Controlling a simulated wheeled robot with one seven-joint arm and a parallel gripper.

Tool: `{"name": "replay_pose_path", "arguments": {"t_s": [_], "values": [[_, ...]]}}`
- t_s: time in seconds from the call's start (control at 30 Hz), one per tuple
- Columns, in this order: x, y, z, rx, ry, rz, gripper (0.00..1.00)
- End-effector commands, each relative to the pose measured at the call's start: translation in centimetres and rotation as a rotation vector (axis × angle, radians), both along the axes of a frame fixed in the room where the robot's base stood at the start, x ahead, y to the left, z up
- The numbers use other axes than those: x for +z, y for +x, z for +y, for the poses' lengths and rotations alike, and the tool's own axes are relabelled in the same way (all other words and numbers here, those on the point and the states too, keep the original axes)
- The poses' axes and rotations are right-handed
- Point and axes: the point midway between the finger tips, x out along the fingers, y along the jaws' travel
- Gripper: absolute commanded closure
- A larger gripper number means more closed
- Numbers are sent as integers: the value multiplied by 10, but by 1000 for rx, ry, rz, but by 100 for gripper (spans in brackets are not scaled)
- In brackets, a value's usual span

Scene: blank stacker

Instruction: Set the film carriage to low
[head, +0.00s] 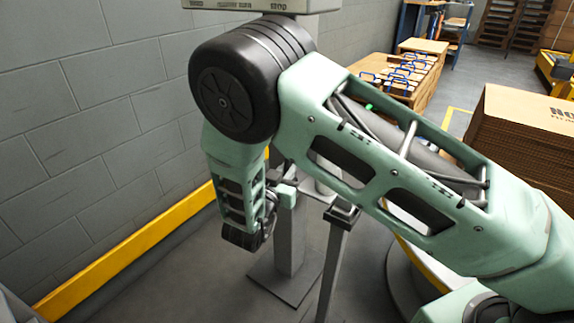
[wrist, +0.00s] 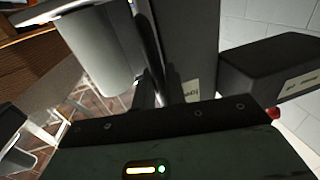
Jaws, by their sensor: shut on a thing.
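My gripper (wrist: 165,92) is shut on a dark part between its fingers in the wrist view; the fingers and the gripper's own body hide most of that part. A dark upright bar (wrist: 192,40) with a small label rises just behind the fingers. A light grey rounded body (wrist: 95,45), possibly the film carriage or its roll, is at the upper left. In the head view my arm reaches down beside a grey post (head: 289,240) on a square floor plate, and my arm hides the middle of the post. I cannot tell the carriage's height on it.
A dark box with a white label (wrist: 265,70) juts in at right in the wrist view; its lettering is unreadable. In the head view, a second thin leg (head: 334,265) stands close right of the post. A yellow wall rail (head: 130,245) runs at left. Cardboard boxes (head: 525,150) stand at right.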

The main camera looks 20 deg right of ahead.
Motion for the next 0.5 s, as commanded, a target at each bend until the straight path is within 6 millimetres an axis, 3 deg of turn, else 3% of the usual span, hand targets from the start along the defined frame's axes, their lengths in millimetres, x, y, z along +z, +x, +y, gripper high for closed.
{"name": "replay_pose_path", "arguments": {"t_s": [0.2, 0.23, 0.27, 0.5], "values": [[-7, -2, 1, 3, 6, 17, 100], [-8, -2, 1, 3, 6, 18, 79], [-7, -2, 1, 3, 5, 17, 71], [-5, -1, 0, 2, 4, 11, 70]]}}
